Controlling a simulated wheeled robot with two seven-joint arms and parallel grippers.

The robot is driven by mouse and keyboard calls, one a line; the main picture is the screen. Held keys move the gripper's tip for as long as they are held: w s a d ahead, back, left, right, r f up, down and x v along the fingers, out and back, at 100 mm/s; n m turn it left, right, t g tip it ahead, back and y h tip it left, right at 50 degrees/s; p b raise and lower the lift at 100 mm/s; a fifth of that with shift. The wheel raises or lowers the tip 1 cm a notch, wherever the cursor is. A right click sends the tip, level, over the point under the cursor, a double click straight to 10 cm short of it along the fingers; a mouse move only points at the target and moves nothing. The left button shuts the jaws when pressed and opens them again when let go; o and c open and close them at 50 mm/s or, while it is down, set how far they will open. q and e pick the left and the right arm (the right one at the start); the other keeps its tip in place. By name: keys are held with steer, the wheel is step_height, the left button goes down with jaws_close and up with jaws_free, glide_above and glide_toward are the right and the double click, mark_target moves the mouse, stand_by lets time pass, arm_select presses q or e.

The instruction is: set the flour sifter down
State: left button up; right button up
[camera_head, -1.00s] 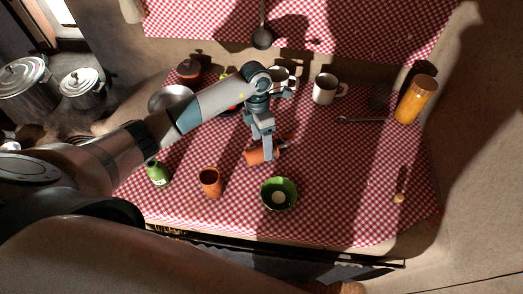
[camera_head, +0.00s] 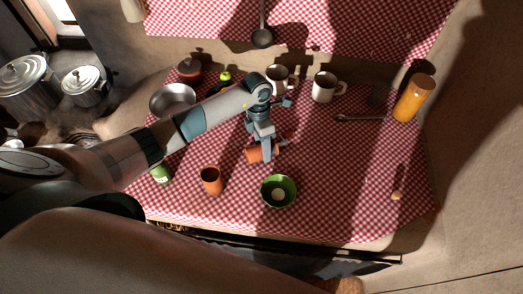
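An orange cylinder (camera_head: 252,154), which I take to be the flour sifter, is tilted on its side near the middle of the checked cloth. My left gripper (camera_head: 267,155) reaches down over it, and its fingers overlap the cylinder's body and look closed on it. The fingers hide part of the cylinder. I cannot tell whether its underside touches the cloth. My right gripper is not in view.
A green bowl (camera_head: 279,200) and a terracotta cup (camera_head: 212,181) stand in front, with a green bottle (camera_head: 161,174) to the left. White mugs (camera_head: 324,88) (camera_head: 276,76) and a metal bowl (camera_head: 173,98) stand behind. An orange jar (camera_head: 414,99) stands right.

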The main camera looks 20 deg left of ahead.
arm_select(q)
steer(key=shift+c, duration=0.5)
steer(key=shift+r, duration=0.15)
steer(key=shift+r+b, duration=0.6)
steer(key=shift+r, duration=0.05)
steer(key=shift+d+r+b, duration=0.2)
steer(key=shift+r+b, duration=0.65)
steer(key=shift+r, duration=0.35)
steer(key=s+d+r+b, duration=0.2)
steer(key=d+r+b, duration=0.2)
steer(key=d+r, duration=0.3)
steer(key=shift+d, duration=2.1)
steer(key=shift+w, duration=0.1)
